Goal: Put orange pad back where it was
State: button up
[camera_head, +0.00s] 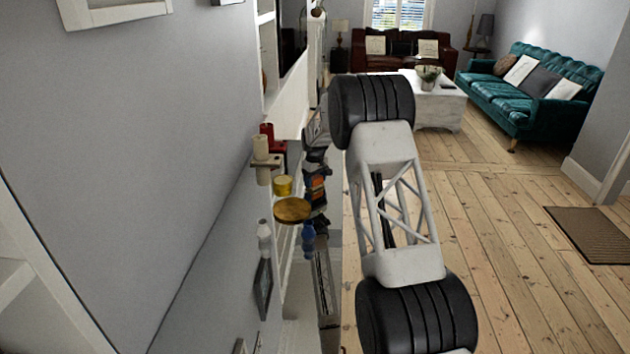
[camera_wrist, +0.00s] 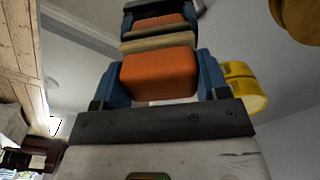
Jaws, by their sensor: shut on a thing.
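My gripper (camera_wrist: 158,46) is seen close up in the wrist view, with blue sides and orange faces on its near and far fingers. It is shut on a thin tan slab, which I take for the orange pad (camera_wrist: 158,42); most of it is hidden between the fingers. In the head view my gripper (camera_head: 316,188) shows small and dark with blue and orange, beside the shelf along the left wall. The pad cannot be made out there.
A yellow cylinder (camera_head: 282,186) and a round brown disc (camera_head: 292,209) are close left of my gripper. The yellow cylinder (camera_wrist: 243,86) also shows in the wrist view. A cream candle (camera_head: 261,148), red item (camera_head: 268,133) and blue bottle (camera_head: 308,235) are near.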

aim_at(315, 177)
jog(key=shift+f, duration=0.1)
jog(key=o, duration=1)
jog(key=shift+r, duration=6.1)
jog(key=shift+r, duration=0.1)
